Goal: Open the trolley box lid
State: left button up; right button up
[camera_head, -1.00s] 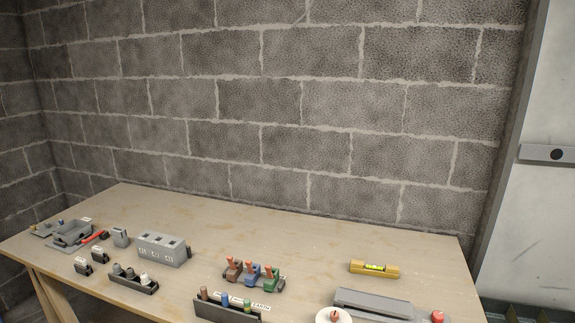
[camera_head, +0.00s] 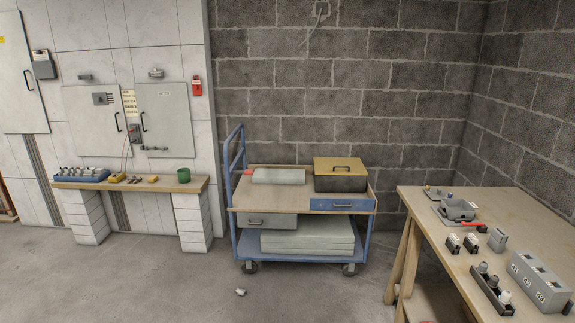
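A blue trolley (camera_head: 302,201) with a wooden top stands against the block wall near the middle of the head view. On its right side sits a dark box (camera_head: 341,184) with a yellow-tan lid (camera_head: 339,164). The lid has a dark handle (camera_head: 341,168) on it and appears closed over the box. Neither of my grippers is in the head view.
A wooden workbench (camera_head: 427,198) with small parts stands at the right. A small white object (camera_head: 240,292) lies on the floor. The floor before the trolley is otherwise clear.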

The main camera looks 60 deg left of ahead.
aim_at(335, 167)
jog(key=u, duration=1.6)
jog(key=i+l+u, duration=0.1)
jog(key=i, duration=0.4)
jog(key=i+l+u, duration=0.1)
jog(key=i, duration=0.4)
jog(key=i+l+u, duration=0.1)
jog(key=i, duration=0.4)
jog(key=i+l+u, duration=0.1)
jog(key=i+l, duration=0.15)
jog(key=i, duration=0.2)
jog(key=i+l+u, duration=0.1)
jog(key=i+l, duration=0.15)
jog(key=i, duration=0.25)
